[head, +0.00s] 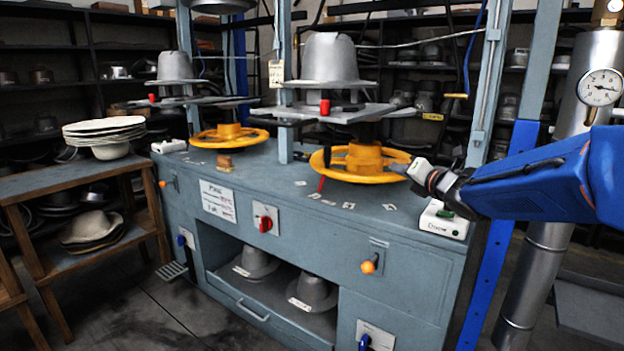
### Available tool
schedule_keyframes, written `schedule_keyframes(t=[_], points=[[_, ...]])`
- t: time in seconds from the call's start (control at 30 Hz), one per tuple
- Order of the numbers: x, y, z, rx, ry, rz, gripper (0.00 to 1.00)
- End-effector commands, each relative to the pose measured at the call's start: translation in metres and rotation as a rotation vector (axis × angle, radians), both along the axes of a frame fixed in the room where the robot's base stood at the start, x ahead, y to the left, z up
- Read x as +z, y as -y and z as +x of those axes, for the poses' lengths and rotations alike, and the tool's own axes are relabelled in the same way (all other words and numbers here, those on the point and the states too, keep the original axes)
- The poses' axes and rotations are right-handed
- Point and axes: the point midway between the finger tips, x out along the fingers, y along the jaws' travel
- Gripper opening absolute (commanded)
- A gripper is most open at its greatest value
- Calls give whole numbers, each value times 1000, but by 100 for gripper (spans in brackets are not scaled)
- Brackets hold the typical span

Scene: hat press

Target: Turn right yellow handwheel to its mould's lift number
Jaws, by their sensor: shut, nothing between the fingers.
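The right yellow handwheel (331,166) lies flat on the grey press bench (290,205), under the right press plate. A grey hat mould (329,58) stands on that plate. The left yellow handwheel (205,137) sits under the left mould (174,65). My gripper (416,172) comes in from the right on the blue arm. It is shut and empty, with its tip at the right edge of the right handwheel; I cannot tell whether it touches. A tag (276,74) hangs on the post between the presses; its writing is too small to read.
A white labelled box (444,220) sits on the bench just below my arm. Grey upright posts (488,85) and a pipe with a gauge (601,88) stand at the right. A wooden rack (75,180) with hats is at the left.

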Motion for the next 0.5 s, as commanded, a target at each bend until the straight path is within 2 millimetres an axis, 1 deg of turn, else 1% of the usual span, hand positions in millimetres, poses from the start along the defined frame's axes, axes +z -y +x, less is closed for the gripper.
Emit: schedule_keyframes(t=[0.03, 0.17, 0.27, 0.3, 0.37, 0.4, 0.47, 0.5], points=[[1, 9, -14, -67, -46, 85, 0], [-9, 37, -50, -261, -178, 349, 0], [-23, 55, -84, -409, -271, 563, 0], [-31, 61, -100, -469, -307, 649, 0], [-42, 69, -123, -559, -358, 780, 0], [-51, 73, -140, -618, -391, 867, 0], [-65, 78, -166, -709, -441, 999, 0], [-75, 79, -184, -770, -472, 1087, 0]])
